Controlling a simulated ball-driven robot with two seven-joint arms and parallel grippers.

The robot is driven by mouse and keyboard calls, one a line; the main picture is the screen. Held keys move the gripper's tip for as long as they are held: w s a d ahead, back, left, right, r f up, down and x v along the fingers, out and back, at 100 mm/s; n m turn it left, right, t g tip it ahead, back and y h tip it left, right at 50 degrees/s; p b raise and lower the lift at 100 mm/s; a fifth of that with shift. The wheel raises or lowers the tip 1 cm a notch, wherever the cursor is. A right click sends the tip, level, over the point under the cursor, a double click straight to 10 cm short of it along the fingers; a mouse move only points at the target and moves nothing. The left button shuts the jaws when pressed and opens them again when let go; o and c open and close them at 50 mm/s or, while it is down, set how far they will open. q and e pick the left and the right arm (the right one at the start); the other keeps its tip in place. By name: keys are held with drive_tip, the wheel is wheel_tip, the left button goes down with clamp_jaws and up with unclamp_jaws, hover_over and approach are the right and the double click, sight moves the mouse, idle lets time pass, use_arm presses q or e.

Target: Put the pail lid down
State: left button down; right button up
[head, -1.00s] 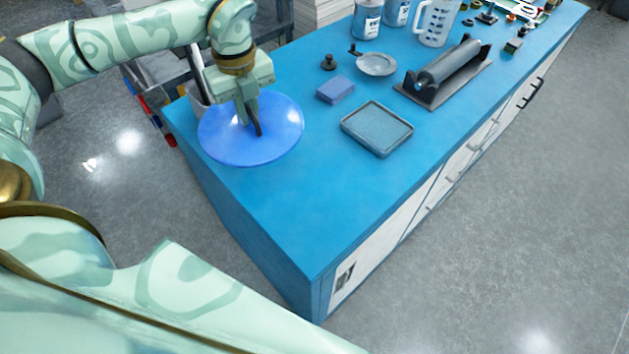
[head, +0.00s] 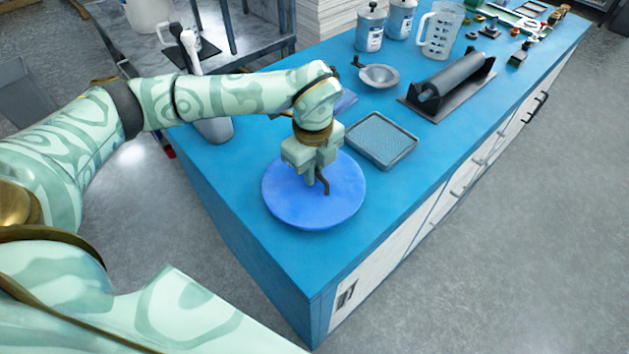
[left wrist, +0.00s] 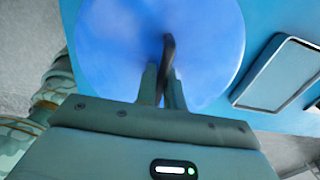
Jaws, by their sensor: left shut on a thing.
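The pail lid (head: 337,207) is a round blue disc with a dark handle standing up in its middle. It is over the near part of the blue worktop (head: 262,262); I cannot tell whether it touches the surface. My left gripper (head: 320,186) is above the lid, shut on its dark handle. In the left wrist view the lid (left wrist: 110,45) fills the upper middle, and the gripper fingers (left wrist: 163,88) close around the handle. My right gripper is not in view.
A grey tray (head: 381,138) lies just beyond the lid. The worktop's near corner is bare.

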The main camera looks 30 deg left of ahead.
use_arm(q)
wheel_tip(320, 180, down, 4)
drive_tip(key=shift+d+r+b, duration=0.1)
drive_tip(key=shift+r+b, duration=0.1)
drive_tip(key=shift+b, duration=0.3)
drive_tip(key=shift+r, duration=0.1)
drive_tip(key=c, duration=1.5)
unclamp_jaws()
wheel_tip(320, 180, up, 12)
drive_tip(key=p, duration=0.3)
